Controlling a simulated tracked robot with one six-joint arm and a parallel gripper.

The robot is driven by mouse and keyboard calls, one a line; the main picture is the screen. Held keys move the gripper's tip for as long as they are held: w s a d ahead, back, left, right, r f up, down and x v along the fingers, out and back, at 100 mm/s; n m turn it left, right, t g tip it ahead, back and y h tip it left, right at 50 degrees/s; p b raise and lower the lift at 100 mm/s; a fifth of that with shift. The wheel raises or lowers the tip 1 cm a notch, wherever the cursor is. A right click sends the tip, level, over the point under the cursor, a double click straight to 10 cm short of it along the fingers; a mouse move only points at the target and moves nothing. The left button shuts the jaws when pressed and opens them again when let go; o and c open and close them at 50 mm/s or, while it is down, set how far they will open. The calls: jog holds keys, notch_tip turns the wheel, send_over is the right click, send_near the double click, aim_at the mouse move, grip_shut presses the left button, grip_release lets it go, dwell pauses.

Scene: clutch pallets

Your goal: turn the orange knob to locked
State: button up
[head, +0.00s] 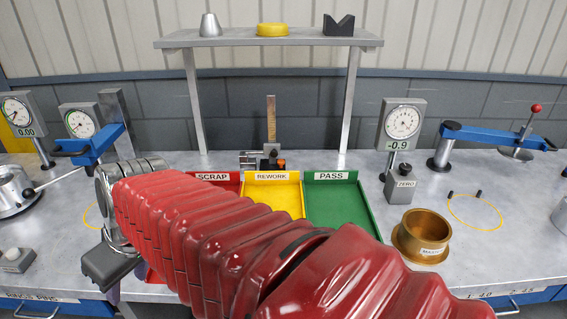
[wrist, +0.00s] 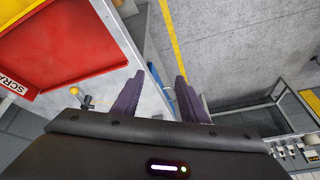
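A small orange part (head: 281,164), which looks like the orange knob, sits at the base of an upright gauge (head: 271,120) behind the trays in the head view. It is too small to tell which way it is turned. My gripper (wrist: 157,98) is open in the wrist view, with two dark purple fingers apart and nothing between them. It points past the table edge towards the floor. In the head view my red-sleeved arm reaches to the left front, and the gripper is far from the orange part. The orange part does not show in the wrist view.
Red scrap (head: 228,181), yellow rework (head: 272,193) and green pass (head: 331,199) trays lie mid-table, partly behind my arm. A shelf (head: 270,40) stands over the gauge. A brass ring (head: 424,232), a grey zero block (head: 400,185) and dial gauges (head: 403,122) stand to the right.

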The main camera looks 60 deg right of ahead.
jog(key=w+d+t+y, duration=0.1)
jog(key=w+d, duration=0.3)
jog(key=d, duration=0.4)
jog(key=w+d+t+y, duration=0.1)
jog(key=w+d, duration=0.3)
jog(key=d, duration=0.4)
jog(key=m+t+h, duration=0.3)
jog(key=t+h, duration=0.4)
send_near(282, 161)
jog(key=v, duration=0.5)
jog(key=shift+s+d+r, duration=0.15)
jog(key=shift+s+r, duration=0.1)
jog(key=shift+r, duration=0.25)
jog(key=shift+g+y, duration=0.3)
jog(key=x, duration=1.4)
